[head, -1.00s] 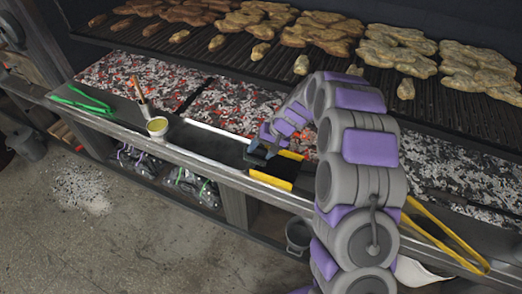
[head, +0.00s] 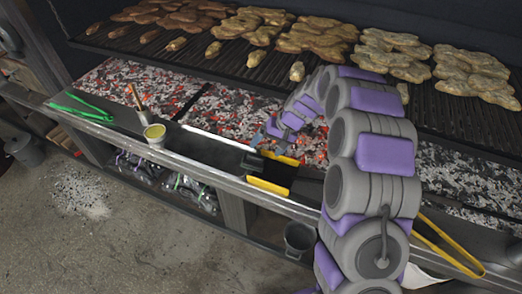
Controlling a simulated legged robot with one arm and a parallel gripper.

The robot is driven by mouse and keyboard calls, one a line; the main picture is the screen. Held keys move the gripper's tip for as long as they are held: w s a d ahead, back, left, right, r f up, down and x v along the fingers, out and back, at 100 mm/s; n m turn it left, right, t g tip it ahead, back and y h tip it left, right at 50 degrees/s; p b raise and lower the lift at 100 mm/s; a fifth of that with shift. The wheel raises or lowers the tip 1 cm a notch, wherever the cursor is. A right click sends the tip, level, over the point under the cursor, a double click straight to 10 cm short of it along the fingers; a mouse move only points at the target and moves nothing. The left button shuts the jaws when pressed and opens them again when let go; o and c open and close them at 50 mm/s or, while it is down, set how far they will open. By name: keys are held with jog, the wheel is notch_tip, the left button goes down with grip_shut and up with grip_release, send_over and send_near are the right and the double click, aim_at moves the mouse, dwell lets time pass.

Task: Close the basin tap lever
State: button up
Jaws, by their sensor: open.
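I cannot make out a basin tap or its lever in the head view. My gripper (head: 262,137) is small and partly hidden at the end of my purple and grey arm. My arm covers part of the ledge and embers on the right.
Glowing embers (head: 130,82) lie behind the ledge, under a grate (head: 230,62) with meat. A yellow pot (head: 154,133), a brush (head: 134,95) and green tongs (head: 82,110) are on the left ledge. Yellow tongs (head: 445,245) lie right. A bucket (head: 299,238) stands below.

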jog(key=shift+p+v, duration=0.5)
jog(key=shift+v, duration=2.25)
